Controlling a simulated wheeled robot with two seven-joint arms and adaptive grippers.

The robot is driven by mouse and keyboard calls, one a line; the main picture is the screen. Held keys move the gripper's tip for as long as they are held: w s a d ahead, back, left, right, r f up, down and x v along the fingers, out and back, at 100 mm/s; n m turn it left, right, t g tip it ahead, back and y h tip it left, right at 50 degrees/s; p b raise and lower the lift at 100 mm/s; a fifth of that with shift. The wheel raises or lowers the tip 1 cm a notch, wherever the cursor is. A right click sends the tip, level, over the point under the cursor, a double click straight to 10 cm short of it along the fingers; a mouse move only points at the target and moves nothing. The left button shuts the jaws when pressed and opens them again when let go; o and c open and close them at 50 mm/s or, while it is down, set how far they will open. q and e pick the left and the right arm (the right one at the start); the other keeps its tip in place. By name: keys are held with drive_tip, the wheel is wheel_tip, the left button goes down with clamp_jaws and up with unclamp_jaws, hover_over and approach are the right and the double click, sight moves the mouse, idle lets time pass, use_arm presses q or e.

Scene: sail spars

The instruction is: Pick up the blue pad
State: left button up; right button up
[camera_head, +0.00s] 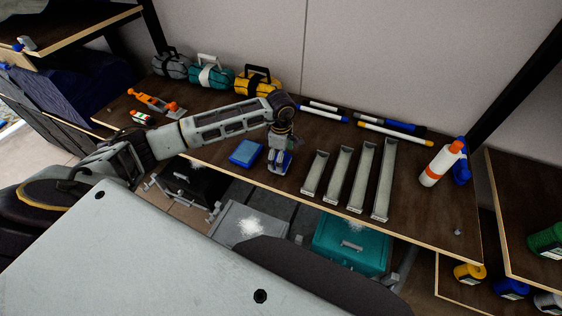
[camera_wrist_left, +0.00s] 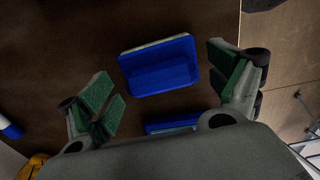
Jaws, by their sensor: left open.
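A blue pad (camera_head: 246,153) lies flat on the brown bench near its front edge. My left gripper (camera_head: 279,163) is just right of it, pointing down over the bench. A second blue piece (camera_head: 287,160) shows partly behind the fingers. In the left wrist view a blue pad (camera_wrist_left: 158,66) with a pale edge lies between and beyond the open green-lined fingers. Another blue piece (camera_wrist_left: 172,126) shows below it, mostly hidden by the gripper body. Nothing is held in the left gripper. My right gripper is not in view.
Several grey metal trays (camera_head: 340,174) stand right of the gripper. Markers (camera_head: 395,133) lie behind them, and a white-orange bottle (camera_head: 440,164) stands at the right. Bags (camera_head: 210,73) line the back left, with an orange tool (camera_head: 155,103) in front. A teal drawer box (camera_head: 350,243) sits below the bench.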

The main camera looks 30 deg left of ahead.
use_arm(q)
drive_tip(key=c, duration=1.1)
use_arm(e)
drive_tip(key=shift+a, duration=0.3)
use_arm(q)
drive_tip(key=shift+r, duration=0.15)
drive_tip(key=shift+r, duration=0.5)
wheel_tip(320, 180, up, 8)
drive_tip(key=shift+f+b, duration=0.2)
drive_tip(key=shift+b, duration=0.55)
drive_tip(key=shift+r, duration=0.6)
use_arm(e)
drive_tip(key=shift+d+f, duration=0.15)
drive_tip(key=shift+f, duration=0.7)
